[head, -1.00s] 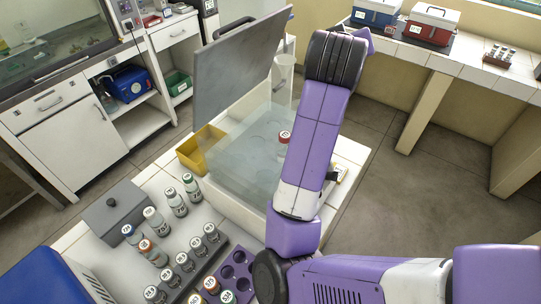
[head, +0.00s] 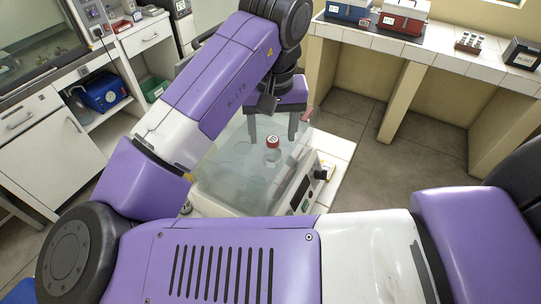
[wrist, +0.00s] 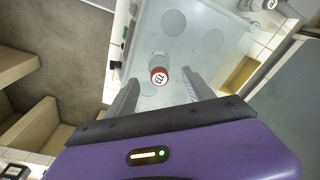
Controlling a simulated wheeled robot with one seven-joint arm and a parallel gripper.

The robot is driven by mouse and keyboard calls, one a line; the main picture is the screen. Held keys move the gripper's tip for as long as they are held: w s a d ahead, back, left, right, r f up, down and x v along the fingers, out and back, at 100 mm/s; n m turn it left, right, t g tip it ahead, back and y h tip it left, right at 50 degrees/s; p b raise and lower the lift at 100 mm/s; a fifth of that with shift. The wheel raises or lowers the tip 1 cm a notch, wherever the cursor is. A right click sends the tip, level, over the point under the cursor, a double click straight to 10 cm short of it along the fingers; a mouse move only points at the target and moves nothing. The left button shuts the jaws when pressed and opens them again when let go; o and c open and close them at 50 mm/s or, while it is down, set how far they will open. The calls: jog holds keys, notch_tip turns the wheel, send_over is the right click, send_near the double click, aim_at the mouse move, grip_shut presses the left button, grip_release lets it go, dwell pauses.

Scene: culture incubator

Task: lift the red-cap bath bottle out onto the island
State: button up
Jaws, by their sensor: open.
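The red-cap bottle (head: 272,151) stands upright in the water bath (head: 226,178), near its right side. In the wrist view its red cap (wrist: 159,76) shows from above, with a dark label mark on it. My gripper (head: 272,138) is open above the bath, fingers pointing down. In the wrist view the two fingers (wrist: 160,84) stand on either side of the cap's line, with a gap to each side. The fingers do not visibly touch the bottle. My arm hides much of the island and the raised lid.
The bath's front panel with a knob (head: 318,174) faces right. A bare strip of white tiled island (head: 335,150) lies beyond it. The far counter (head: 400,47) holds blue and red boxes.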

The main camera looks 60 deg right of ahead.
jog(key=shift+w+d+f, duration=0.15)
jog(key=shift+d+f, duration=0.05)
jog(key=shift+f, duration=1.4)
jog(key=shift+w+d+f, duration=0.1)
jog(key=shift+d+f, duration=0.05)
jog(key=shift+f, duration=1.4)
grip_shut()
jog(key=shift+r, duration=0.1)
notch_tip(320, 180, up, 27)
notch_tip(320, 180, up, 5)
jog(key=p, duration=0.4)
send_over(272, 148)
jog(key=d, duration=0.2)
jog(key=shift+w+a+r, duration=0.1)
jog(key=shift+w+r, duration=0.1)
jog(key=shift+r, duration=0.3)
jog(key=shift+w+a+r, duration=0.1)
jog(key=shift+w+r, duration=0.1)
jog(key=shift+r, duration=0.25)
